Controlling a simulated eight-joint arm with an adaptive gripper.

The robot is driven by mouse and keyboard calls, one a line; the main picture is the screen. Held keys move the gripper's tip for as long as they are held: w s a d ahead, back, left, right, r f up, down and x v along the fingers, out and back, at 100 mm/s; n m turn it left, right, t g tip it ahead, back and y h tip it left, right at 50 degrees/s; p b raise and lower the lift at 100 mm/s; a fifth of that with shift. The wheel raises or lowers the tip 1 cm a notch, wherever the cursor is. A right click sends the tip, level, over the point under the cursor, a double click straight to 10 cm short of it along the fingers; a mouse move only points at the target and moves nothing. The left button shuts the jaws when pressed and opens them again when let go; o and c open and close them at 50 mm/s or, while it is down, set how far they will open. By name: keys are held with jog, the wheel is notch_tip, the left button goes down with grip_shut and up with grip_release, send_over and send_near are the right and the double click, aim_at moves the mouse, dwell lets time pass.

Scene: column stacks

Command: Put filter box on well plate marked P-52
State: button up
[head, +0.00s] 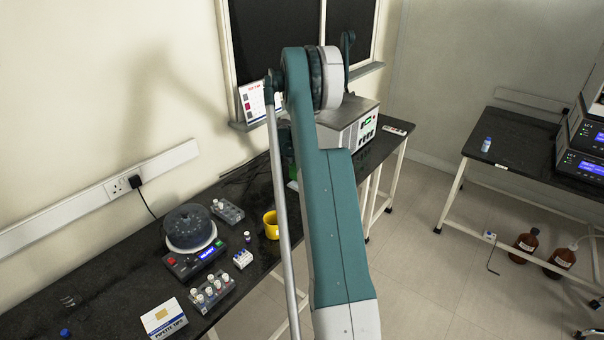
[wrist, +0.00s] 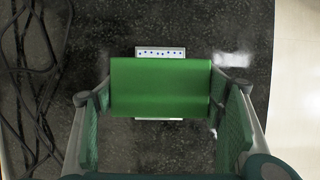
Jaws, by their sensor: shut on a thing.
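The green filter box (wrist: 160,88) is between the fingers of my gripper (wrist: 161,98), which is shut on it, in the wrist view. A white well plate (wrist: 160,51) with a row of blue dots shows past the box's far edge, and a white strip shows at its near edge. The box covers most of the plate. I cannot tell whether the box touches the plate or is above it. No P-52 mark is readable. In the head view my arm hides most of the gripper area; only a bit of green shows beside it.
Dark cables (wrist: 35,80) lie on the black bench at the left of the wrist view. In the head view, a grey instrument (head: 350,128), a yellow mug (head: 271,224), a centrifuge (head: 188,228), vial racks (head: 211,290) and a pipette tips box (head: 164,318) stand on the bench.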

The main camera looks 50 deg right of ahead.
jog(key=shift+f, duration=0.2)
jog(key=o, duration=0.9)
jog(key=shift+r, duration=0.15)
jog(key=p+v, duration=0.1)
jog(key=v, duration=1.1)
